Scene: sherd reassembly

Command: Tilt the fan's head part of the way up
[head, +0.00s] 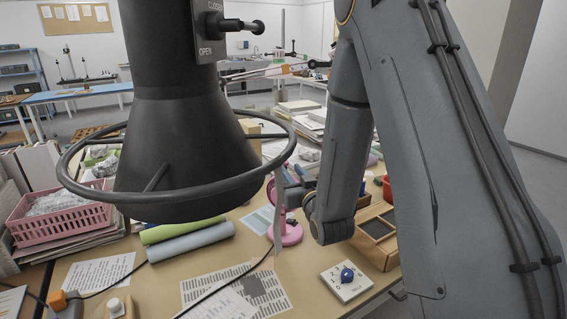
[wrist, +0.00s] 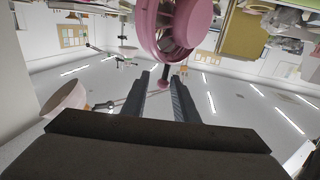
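The pink fan shows at the top of the wrist view, where its round pink head (wrist: 172,28) is close to my gripper. A small pink knob (wrist: 163,84) on a short dark stem hangs below the head in that picture. My gripper (wrist: 161,77) is open, with its two dark fingers apart on either side of the knob; I cannot tell whether either touches it. In the head view the fan's pink base (head: 291,235) stands on the table. The fan's upper part is mostly hidden there by the black hood and my arm.
A black extraction hood (head: 175,140) with a ring handle (head: 205,194) hangs close on the left. A pink basket (head: 62,212) and rolled mats (head: 190,241) lie left; papers cover the front.

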